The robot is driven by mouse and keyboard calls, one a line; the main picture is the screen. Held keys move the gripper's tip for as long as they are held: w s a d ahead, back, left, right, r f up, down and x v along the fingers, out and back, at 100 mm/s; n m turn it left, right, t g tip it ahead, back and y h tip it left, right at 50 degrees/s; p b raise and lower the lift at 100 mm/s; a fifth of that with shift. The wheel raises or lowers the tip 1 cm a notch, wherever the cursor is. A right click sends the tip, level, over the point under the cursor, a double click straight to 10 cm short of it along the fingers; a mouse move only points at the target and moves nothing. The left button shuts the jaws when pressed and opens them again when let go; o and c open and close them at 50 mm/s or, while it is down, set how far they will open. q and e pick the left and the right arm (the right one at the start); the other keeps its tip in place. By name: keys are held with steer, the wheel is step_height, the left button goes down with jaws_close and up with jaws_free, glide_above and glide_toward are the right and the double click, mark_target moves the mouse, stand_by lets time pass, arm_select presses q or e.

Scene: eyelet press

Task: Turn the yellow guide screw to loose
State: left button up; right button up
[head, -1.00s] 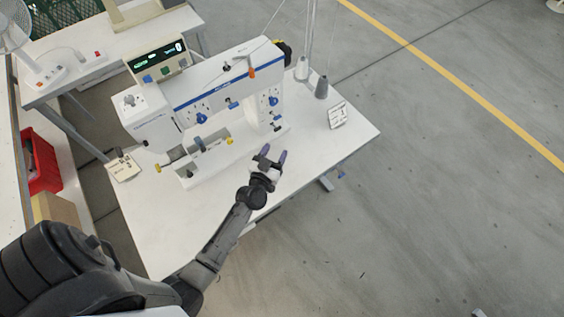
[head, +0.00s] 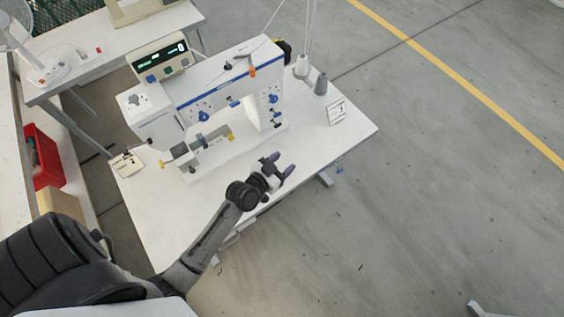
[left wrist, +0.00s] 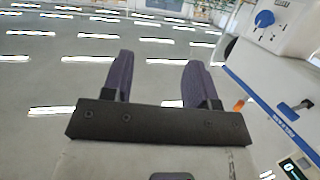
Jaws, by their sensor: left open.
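The white eyelet press (head: 225,82) stands on a white table. Two small yellow knobs show low on its front in the head view: one at the left end (head: 162,165) and one at the end of a grey bar (head: 231,136). I cannot tell which is the yellow guide screw. My left gripper (head: 281,165) is open and empty over the table's front edge, to the right of both knobs and apart from the press. In the left wrist view its two purple fingers (left wrist: 158,65) are spread with nothing between them. My right gripper is not in view.
Blue knobs (head: 202,116) and an orange-tipped lever (head: 252,71) stick out from the press. Grey thread cones (head: 320,84) and a small card (head: 337,111) are at the table's right. Another card (head: 127,164) lies at its left. The table's front left is clear.

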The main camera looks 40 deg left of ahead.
arm_select(q)
steer(key=w+f+m+t+b, duration=0.1)
steer(key=w+f+b, duration=0.3)
steer(key=b, duration=0.5)
steer(key=n+g+y+b, duration=0.8)
steer(key=n+g+y, duration=0.4)
steer(key=n+y, duration=0.95)
glide_toward(232, 139)
steer(key=a+n+h, duration=0.1)
steer(key=a, duration=0.2)
steer(key=w+a+r+n+h, duration=0.1)
steer(key=a, duration=0.2)
steer(key=w+a+r+n+h, duration=0.1)
steer(key=a, duration=0.2)
steer(key=shift+r+b, duration=0.15)
steer(key=shift+b, duration=0.15)
